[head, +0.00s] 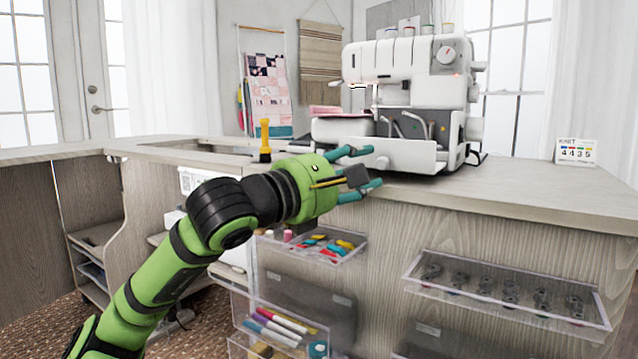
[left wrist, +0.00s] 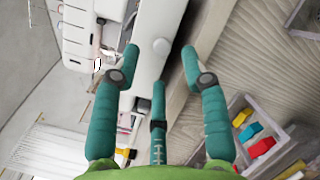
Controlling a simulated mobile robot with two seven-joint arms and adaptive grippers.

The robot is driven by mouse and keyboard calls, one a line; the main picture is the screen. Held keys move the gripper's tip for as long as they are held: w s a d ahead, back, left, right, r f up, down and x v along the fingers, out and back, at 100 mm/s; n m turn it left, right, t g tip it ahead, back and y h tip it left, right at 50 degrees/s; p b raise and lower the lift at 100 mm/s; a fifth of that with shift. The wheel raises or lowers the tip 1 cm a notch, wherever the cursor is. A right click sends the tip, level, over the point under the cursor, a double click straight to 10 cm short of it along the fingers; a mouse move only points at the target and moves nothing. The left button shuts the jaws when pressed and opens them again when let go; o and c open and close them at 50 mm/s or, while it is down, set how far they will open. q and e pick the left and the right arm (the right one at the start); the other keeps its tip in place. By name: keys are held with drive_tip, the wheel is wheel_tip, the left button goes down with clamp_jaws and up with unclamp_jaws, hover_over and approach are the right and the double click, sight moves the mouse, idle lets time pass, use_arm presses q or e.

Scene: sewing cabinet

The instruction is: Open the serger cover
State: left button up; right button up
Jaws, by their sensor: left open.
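The white serger (head: 405,62) stands on the wooden cabinet top, right of centre in the head view. Its lower front shows a dark recess (head: 422,126) with metal parts and coloured dots, and a white panel (head: 408,154) juts out below it. My left gripper (head: 372,167) is open and empty at the counter's front edge, just before the left part of that panel. In the left wrist view, a white part of the serger with a round knob (left wrist: 161,47) lies ahead, between my spread teal fingers (left wrist: 158,72). I cannot tell whether they touch. My right gripper is not in view.
The counter (head: 520,188) is clear to the right up to a small "KNIT 4435" card (head: 576,151). A yellow-handled tool (head: 265,140) stands left of the serger. Clear trays of clips (head: 325,246), presser feet (head: 505,290) and markers (head: 278,325) jut from the cabinet front.

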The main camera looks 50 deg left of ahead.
use_arm(q)
drive_tip(key=s+f, duration=0.1)
drive_tip(key=s, duration=0.6)
drive_tip(key=shift+s+a, duration=0.25)
drive_tip(key=shift+s, duration=0.1)
